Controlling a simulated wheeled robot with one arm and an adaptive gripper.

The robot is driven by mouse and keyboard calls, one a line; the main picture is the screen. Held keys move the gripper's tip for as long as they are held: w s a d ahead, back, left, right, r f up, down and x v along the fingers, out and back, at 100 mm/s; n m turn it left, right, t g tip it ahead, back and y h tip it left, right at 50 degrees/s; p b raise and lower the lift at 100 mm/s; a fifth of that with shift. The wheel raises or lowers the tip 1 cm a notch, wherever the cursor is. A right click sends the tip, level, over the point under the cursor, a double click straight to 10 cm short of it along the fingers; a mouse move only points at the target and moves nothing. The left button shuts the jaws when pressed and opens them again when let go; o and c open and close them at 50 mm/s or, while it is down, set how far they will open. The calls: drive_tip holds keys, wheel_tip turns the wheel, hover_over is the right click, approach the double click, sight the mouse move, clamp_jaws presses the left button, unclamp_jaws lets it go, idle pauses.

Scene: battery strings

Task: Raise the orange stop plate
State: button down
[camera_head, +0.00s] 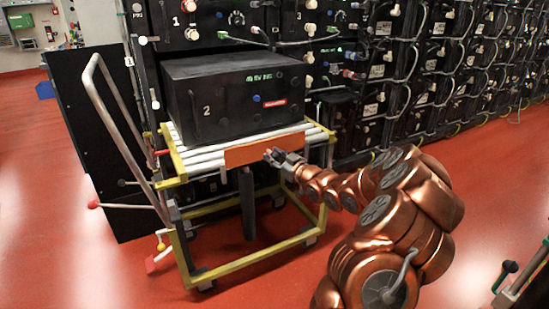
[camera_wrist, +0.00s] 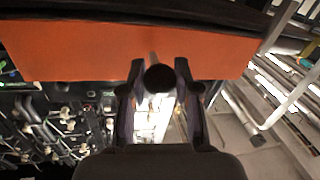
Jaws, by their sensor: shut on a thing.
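The orange stop plate (camera_head: 243,154) is at the near edge of the trolley's roller top, in front of a black battery module marked 2 (camera_head: 225,109). In the wrist view the plate (camera_wrist: 75,50) spans the upper part of the picture. My gripper (camera_head: 273,156) is at the plate's near face, right of its middle. In the wrist view my gripper (camera_wrist: 159,68) is shut on a round dark knob (camera_wrist: 159,78) in front of the plate. How the knob joins the plate is hidden.
The yellow-framed trolley (camera_head: 243,264) has white rollers (camera_head: 206,160) and a grey handle (camera_head: 117,125) at left. Racks of black battery modules (camera_head: 432,62) with cables stand behind and right. Red floor (camera_head: 100,265) is open in front and left. A red-tipped lever (camera_head: 115,205) juts out left.

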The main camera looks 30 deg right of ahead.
drive_tip(key=shift+r, duration=0.25)
drive_tip(key=c, duration=0.8)
unclamp_jaws()
drive_tip(key=shift+f, duration=0.1)
drive_tip(key=shift+s, duration=0.1)
drive_tip(key=shift+s+d, duration=0.1)
drive_tip(key=shift+s, duration=0.1)
drive_tip(key=shift+s+d, duration=0.2)
drive_tip(key=shift+s, duration=1.7)
drive_tip(key=shift+s+d, duration=0.15)
drive_tip(key=shift+s, duration=1.7)
drive_tip(key=shift+s+d, duration=0.2)
drive_tip(key=shift+s, duration=1.7)
